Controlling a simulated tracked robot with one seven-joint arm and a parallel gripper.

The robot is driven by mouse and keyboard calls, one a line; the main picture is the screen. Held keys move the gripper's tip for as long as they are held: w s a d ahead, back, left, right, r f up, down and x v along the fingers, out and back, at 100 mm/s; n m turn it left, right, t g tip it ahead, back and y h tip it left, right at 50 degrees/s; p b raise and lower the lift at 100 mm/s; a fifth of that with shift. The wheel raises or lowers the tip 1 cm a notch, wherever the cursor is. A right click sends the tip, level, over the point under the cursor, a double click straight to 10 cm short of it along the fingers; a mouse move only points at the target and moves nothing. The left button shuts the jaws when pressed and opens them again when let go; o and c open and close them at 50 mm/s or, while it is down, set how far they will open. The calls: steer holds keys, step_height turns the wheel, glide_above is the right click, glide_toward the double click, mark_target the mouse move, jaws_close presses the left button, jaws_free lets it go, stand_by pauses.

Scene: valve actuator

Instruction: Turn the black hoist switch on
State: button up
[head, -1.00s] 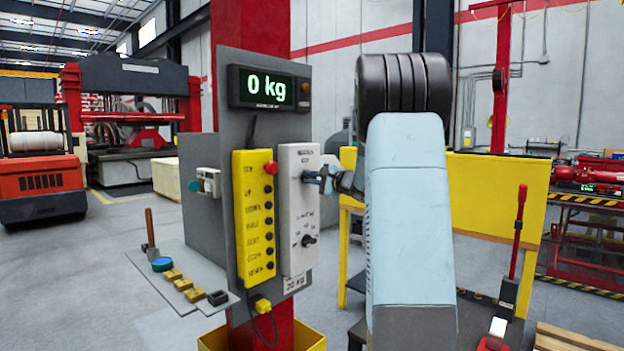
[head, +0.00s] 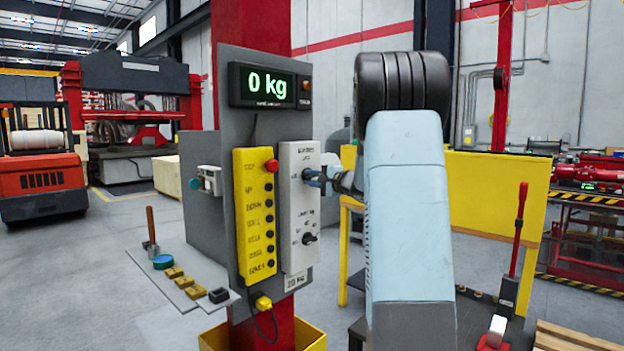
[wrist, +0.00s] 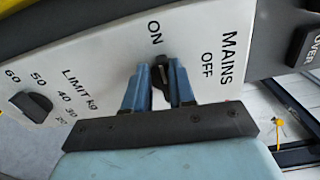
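The black hoist switch (wrist: 161,76) is a small knob on a white panel (wrist: 105,60), between the words MAINS, ON and OFF. In the wrist view, ON lies above the knob and OFF to its right. My gripper (wrist: 160,82) has its two blue fingers on either side of the knob, close against it, and appears shut on it. The head view also shows my gripper (head: 318,177) at the upper right of the white control box (head: 299,215). There the fingers largely hide the knob. The knob's exact pointer direction is hard to tell.
A second black knob (wrist: 33,106), marked LIMIT kg, sits lower on the same box. A yellow button pendant (head: 256,215) hangs directly left of the box. A display (head: 268,87) above reads 0 kg. A grey shelf (head: 150,265) holds several small items.

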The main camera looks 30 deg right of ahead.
steer(key=o, duration=0.4)
steer(key=shift+c, duration=0.2)
steer(key=shift+d+r, duration=0.1)
steer(key=v, duration=1.3)
steer(key=shift+s, duration=0.3)
